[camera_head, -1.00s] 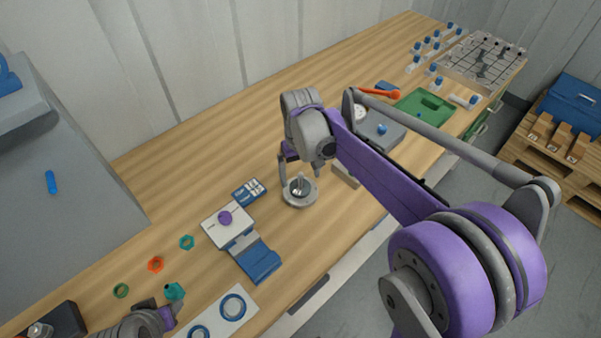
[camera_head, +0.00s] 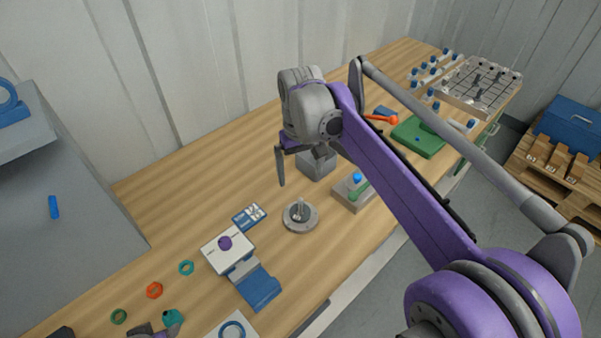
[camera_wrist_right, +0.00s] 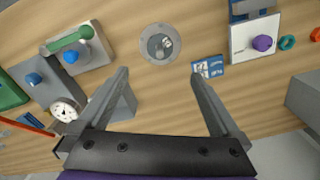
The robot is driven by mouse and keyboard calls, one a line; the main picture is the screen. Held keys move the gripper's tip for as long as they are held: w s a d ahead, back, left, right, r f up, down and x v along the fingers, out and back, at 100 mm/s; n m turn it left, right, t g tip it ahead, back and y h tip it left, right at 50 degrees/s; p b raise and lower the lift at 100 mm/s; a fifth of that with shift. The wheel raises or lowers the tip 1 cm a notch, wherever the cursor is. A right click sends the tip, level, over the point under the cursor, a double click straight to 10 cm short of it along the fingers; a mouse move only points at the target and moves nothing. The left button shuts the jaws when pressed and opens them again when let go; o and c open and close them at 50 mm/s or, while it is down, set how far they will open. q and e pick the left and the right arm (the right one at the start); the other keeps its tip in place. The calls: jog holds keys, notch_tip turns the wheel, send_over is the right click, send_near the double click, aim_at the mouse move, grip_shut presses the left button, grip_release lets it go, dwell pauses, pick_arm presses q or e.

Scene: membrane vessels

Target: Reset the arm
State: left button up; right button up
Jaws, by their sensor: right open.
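My right gripper (camera_wrist_right: 160,76) is open and empty, its two fingers spread over the wooden bench in the right wrist view. In the head view my right arm (camera_head: 400,185) reaches in from the right, and one finger hangs above the bench, left of the round metal fixture (camera_head: 300,215). In the wrist view that fixture (camera_wrist_right: 161,44) lies beyond the fingertips, apart from them. Only a small part of my left gripper (camera_head: 150,332) shows at the bottom edge of the head view, close to a teal part (camera_head: 173,317); its jaws cannot be made out.
A white block with a purple knob (camera_head: 227,243) and a blue ramp stand at centre-left. A grey block with a green handle and blue knob (camera_head: 355,190) stands right of the fixture. A green tray (camera_head: 418,138) and a rack (camera_head: 480,85) are farther back. The bench's left-back is clear.

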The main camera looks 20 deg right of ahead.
dwell(0.4)
jog(key=s+a+f+t, duration=0.1)
jog(key=s+f, duration=0.3)
jog(key=s, duration=0.2)
jog(key=s+a+f+t, duration=0.1)
jog(key=s+f+t, duration=0.1)
jog(key=s+f, duration=0.2)
jog(key=s+a+f+t, duration=0.1)
jog(key=s+f, duration=0.3)
jog(key=s, duration=0.4)
jog(key=shift+s+a+f+n+t, duration=0.15)
jog(key=shift+s+f+n+t, duration=0.2)
jog(key=shift+t, duration=0.35)
